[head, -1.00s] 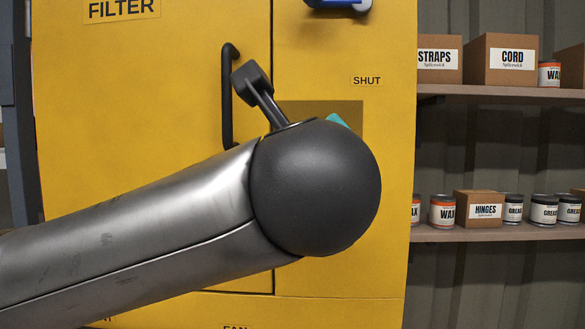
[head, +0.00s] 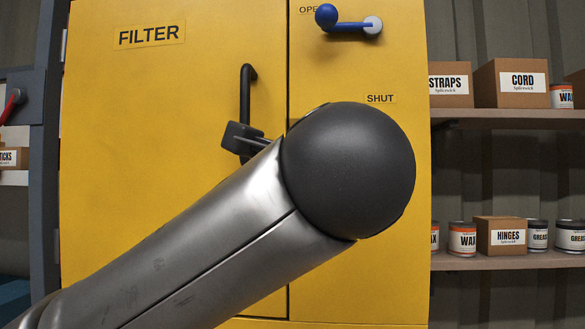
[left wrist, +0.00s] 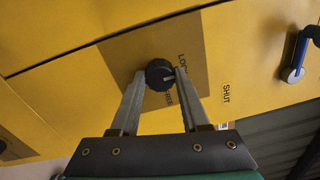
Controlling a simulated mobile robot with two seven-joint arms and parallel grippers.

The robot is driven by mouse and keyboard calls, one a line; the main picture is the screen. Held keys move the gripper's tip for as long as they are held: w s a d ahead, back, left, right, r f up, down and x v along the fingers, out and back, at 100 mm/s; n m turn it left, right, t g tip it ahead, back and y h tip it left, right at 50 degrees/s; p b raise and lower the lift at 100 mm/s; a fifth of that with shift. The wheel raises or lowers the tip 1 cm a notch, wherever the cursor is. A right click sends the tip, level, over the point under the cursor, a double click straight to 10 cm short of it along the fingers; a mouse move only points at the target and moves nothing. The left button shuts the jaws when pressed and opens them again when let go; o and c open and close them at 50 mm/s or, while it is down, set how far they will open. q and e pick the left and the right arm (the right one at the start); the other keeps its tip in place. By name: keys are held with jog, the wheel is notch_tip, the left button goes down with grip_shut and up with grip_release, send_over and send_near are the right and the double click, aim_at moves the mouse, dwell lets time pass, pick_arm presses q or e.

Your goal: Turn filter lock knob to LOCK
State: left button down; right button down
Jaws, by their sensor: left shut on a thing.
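The filter lock knob (left wrist: 158,76) is a round black knob with a pale pointer mark, on a brown plate (left wrist: 122,56) in the left wrist view. The plate's LOCK and FREE lettering is partly covered by my finger. My left gripper (left wrist: 160,73) has one finger on each side of the knob and is shut on it. In the head view my left arm hides the knob and the gripper's fingers. My right gripper is in neither view.
The yellow cabinet (head: 140,190) has a FILTER label (head: 149,34) and a black bar handle (head: 246,105). A blue lever (head: 350,27) sits at the upper right, by the OPEN label. Shelves with boxes and cans (head: 462,239) stand to the right.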

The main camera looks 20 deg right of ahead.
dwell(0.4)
pick_arm(q)
jog(key=shift+c, duration=1.9)
grip_release()
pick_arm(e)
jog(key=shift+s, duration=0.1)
